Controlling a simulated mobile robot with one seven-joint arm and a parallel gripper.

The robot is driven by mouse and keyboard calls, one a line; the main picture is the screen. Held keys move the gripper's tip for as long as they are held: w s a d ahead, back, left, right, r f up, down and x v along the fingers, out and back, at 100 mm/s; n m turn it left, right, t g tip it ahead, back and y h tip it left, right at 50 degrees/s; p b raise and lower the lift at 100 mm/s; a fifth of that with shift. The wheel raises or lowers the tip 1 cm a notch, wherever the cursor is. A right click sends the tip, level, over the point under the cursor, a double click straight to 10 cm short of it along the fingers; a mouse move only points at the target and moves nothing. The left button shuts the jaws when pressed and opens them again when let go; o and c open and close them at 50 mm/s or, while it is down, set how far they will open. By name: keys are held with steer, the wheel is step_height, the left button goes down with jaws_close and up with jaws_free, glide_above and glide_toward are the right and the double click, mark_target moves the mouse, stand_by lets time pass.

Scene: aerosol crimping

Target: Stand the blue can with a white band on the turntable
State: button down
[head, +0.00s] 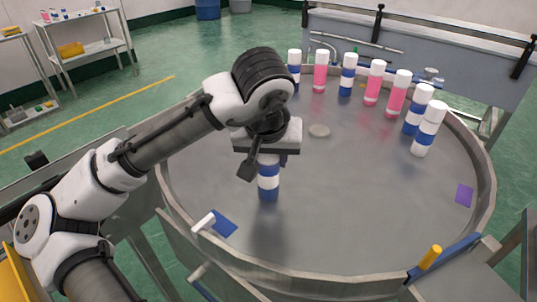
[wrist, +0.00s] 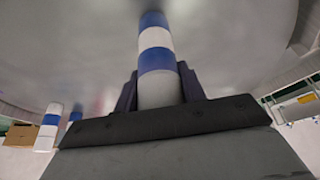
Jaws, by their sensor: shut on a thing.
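The blue can with a white band (head: 268,183) is upright below my gripper (head: 268,155), over the front left part of the turntable (head: 350,215). Its white cap end is between the two fingers. In the wrist view the can (wrist: 156,60) runs away from my gripper (wrist: 158,92), with a dark finger on each side of it. The gripper is shut on the can near its white end. The can's lower blue end is at or just above the grey turntable surface; I cannot tell whether it touches.
Several pink cans (head: 397,95) and blue-and-white cans (head: 428,130) stand along the turntable's back and right rim. The front middle is clear.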

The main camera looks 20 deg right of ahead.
steer(key=shift+f, duration=0.2)
steer(key=c, duration=0.8)
jaws_free()
steer(key=shift+c, duration=0.2)
steer(key=v, duration=1.2)
steer(key=shift+r, duration=0.25)
steer(key=shift+d, duration=0.1)
